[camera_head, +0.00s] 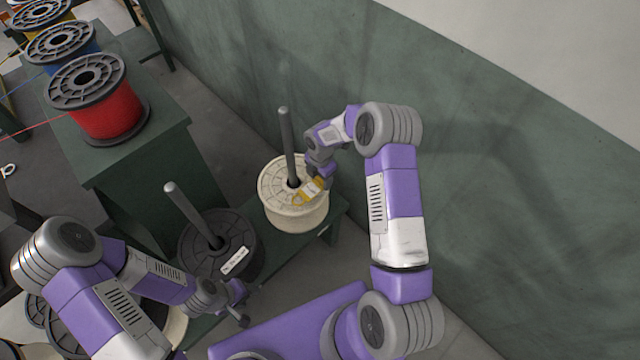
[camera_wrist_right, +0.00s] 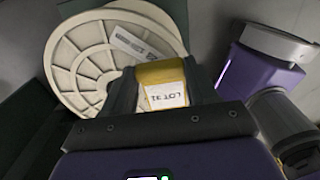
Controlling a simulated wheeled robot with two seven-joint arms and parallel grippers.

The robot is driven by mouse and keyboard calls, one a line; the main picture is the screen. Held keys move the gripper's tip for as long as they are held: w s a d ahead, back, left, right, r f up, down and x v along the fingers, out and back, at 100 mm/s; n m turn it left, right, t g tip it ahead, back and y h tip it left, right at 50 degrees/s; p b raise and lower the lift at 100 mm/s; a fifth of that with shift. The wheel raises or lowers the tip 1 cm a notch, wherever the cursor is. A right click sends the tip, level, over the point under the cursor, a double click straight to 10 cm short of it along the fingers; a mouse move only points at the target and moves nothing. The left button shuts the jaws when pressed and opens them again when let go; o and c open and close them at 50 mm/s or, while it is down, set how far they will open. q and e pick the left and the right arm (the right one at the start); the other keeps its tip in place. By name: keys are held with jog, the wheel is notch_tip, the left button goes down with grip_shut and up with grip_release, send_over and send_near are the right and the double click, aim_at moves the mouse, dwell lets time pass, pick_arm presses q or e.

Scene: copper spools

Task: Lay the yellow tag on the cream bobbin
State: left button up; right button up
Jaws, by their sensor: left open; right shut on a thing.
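The cream bobbin (camera_head: 300,218) stands on a low green bench around an upright grey rod, and its ribbed flange shows in the right wrist view (camera_wrist_right: 80,70). My right gripper (camera_head: 317,184) is shut on the yellow tag (camera_head: 306,193), over the right side of the flange. In the right wrist view the tag (camera_wrist_right: 160,73) sits between the fingers, with a white printed label face showing. I cannot tell whether the tag touches the bobbin. My left gripper (camera_head: 240,303) is open and empty, low in front of the dark bobbin.
A dark bobbin (camera_head: 190,250) with a white label (camera_head: 235,260) and its own tall rod stands left of the cream one. A white label (camera_wrist_right: 138,45) lies on the cream flange. A red spool (camera_head: 105,110) stands on the green cabinet at upper left. A green wall rises behind.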

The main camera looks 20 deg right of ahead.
aim_at(321, 183)
jog(key=shift+f+b, duration=0.3)
jog(key=shift+f, duration=1.1)
jog(key=shift+f, duration=0.1)
jog(key=o, duration=1)
